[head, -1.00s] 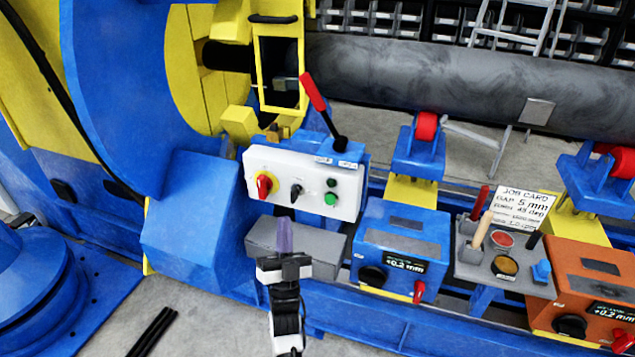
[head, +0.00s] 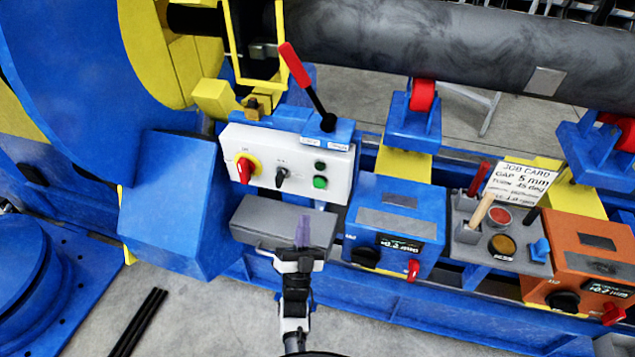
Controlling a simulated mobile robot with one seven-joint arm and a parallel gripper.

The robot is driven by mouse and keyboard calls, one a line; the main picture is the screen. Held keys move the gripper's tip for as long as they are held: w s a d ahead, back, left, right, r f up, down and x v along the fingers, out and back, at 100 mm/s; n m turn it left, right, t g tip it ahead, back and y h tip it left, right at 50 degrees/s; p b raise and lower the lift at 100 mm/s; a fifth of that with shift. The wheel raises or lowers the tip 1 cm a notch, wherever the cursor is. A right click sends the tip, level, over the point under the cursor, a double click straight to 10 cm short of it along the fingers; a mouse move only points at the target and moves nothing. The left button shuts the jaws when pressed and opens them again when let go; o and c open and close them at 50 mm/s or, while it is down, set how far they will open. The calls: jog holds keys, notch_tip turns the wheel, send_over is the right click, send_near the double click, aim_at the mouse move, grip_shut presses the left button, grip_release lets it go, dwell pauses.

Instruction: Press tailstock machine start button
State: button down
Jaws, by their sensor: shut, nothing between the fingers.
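A white control box (head: 257,177) sits on the blue machine at the centre left. On its face are a red rotary switch on a yellow plate (head: 246,169), a black selector knob (head: 281,177), a green button (head: 320,182) and a small dark button (head: 320,166) above the green one. My gripper (head: 302,232) is shut and empty, its fingers pointing up in the picture. It shows below the control box, in front of a grey block (head: 262,225), apart from the buttons. Which label marks the start button is too small to read.
A red-handled lever (head: 306,80) rises behind the control box. To the right stand a blue box (head: 388,243) with a display, a grey tool tray (head: 470,238) with a job card (head: 520,182), and an orange box (head: 590,262). Bare floor (head: 205,315) lies at the lower left.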

aim_at(319, 184)
jog(key=shift+w, duration=0.1)
jog(key=w+d+b, duration=0.2)
jog(key=w+b, duration=0.1)
jog(key=w, duration=0.5)
jog(key=shift+w+d, duration=0.15)
jog(key=shift+d, duration=0.2)
jog(key=shift+w, duration=0.1)
dwell(1.7)
jog(key=shift+w+d+b, duration=0.15)
jog(key=shift+w+b, duration=0.15)
jog(key=shift+b, duration=0.25)
